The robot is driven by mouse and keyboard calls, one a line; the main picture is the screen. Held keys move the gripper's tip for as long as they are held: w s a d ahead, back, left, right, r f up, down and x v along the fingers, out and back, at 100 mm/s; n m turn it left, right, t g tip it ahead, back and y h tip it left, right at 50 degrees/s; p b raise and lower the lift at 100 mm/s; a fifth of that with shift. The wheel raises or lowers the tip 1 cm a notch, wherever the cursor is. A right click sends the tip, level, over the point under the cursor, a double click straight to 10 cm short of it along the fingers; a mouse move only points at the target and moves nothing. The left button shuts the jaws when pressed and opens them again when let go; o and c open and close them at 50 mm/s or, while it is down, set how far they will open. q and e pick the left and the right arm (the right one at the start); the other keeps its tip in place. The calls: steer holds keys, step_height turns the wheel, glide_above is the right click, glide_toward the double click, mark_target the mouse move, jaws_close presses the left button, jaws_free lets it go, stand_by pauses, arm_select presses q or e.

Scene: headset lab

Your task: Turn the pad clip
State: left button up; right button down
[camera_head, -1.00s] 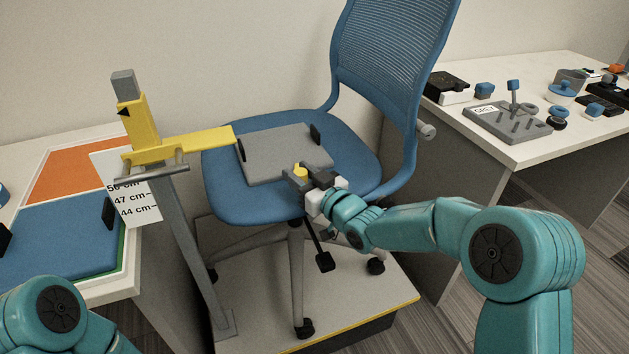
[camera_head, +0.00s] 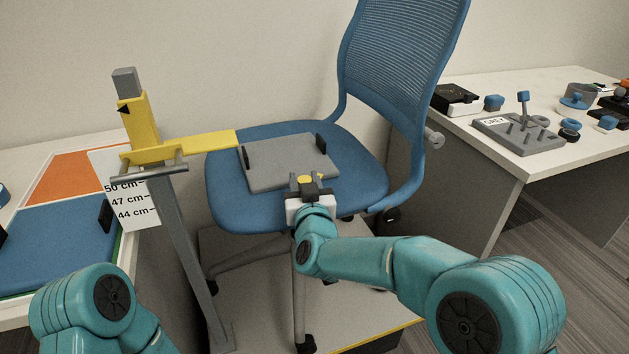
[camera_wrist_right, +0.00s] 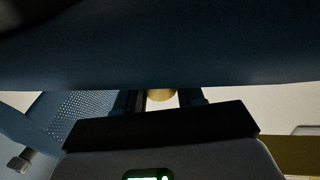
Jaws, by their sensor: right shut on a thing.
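My right gripper (camera_head: 306,183) is shut on the clip, pointing away from me over the seat's front edge. In the right wrist view the yellow knob (camera_wrist_right: 161,95) sits between the dark fingers, its upper part hidden by a dark blue shape across the picture. My left arm shows at the bottom left, but its gripper is out of view.
A grey post with a yellow pointer arm (camera_head: 200,140) reaches the seat's left side. A height card (camera_head: 130,205) and blue pad (camera_head: 60,240) are on the left table. The right table (camera_head: 545,165) holds a grey peg board and several small parts.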

steer(key=m+h+p, duration=0.3)
steer(key=h, duration=0.1)
steer(key=shift+r+h, duration=0.1)
steer(key=shift+h, duration=0.3)
steer(key=shift+m+h+p, duration=0.7)
steer(key=shift+m+h, duration=0.1)
steer(key=shift+h, duration=0.4)
steer(key=c, duration=0.8)
jaws_free()
steer(key=shift+s, duration=0.1)
